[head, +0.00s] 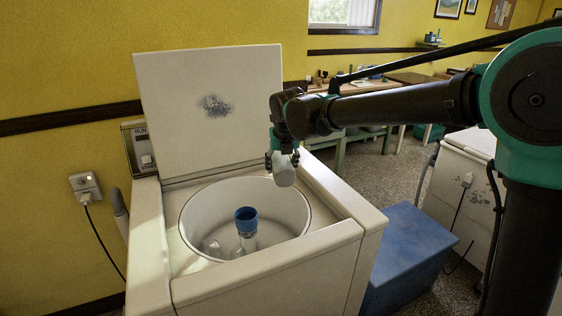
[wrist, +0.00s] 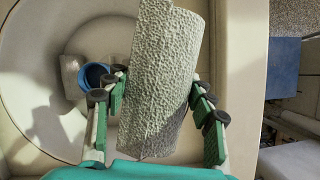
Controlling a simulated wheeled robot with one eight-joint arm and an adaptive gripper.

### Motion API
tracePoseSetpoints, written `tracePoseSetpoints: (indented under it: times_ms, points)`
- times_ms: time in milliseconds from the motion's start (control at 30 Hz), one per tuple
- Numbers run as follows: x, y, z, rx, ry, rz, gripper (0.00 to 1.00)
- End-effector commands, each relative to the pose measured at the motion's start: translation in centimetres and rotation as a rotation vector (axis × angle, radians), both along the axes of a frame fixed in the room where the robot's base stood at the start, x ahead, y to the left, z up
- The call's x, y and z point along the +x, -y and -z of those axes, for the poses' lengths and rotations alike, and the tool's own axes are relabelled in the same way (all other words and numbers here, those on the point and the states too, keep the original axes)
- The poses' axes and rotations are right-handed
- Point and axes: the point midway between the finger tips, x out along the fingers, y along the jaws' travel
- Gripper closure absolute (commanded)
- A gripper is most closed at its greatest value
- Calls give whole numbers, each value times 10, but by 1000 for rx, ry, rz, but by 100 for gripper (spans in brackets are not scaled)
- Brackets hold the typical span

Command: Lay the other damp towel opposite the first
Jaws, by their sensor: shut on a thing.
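My gripper (head: 281,152) is shut on a rolled, pale grey damp towel (head: 284,173). It holds the towel above the right rim of the open washer tub (head: 285,205). In the wrist view the towel (wrist: 155,75) shows a rough texture between the green fingers of my gripper (wrist: 160,97). A blue-capped agitator post (head: 246,220) stands in the middle of the tub; its blue cap also shows in the wrist view (wrist: 93,77). A pale shape (head: 211,246) lies low in the tub, left of the post; I cannot tell whether it is the first towel.
The washer's raised lid (head: 212,108) stands behind the tub. A control panel (head: 142,150) is at its left. A blue box (head: 410,250) is on the floor at right, beside another white machine (head: 462,185). A bench stands at the back.

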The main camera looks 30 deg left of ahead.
Motion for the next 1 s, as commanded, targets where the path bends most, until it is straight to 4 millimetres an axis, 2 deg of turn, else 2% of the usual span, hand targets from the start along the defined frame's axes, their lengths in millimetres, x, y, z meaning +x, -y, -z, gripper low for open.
tracePoseSetpoints:
  times_ms: [1000]
  points:
    - [0,0,99,1,1,0,100]
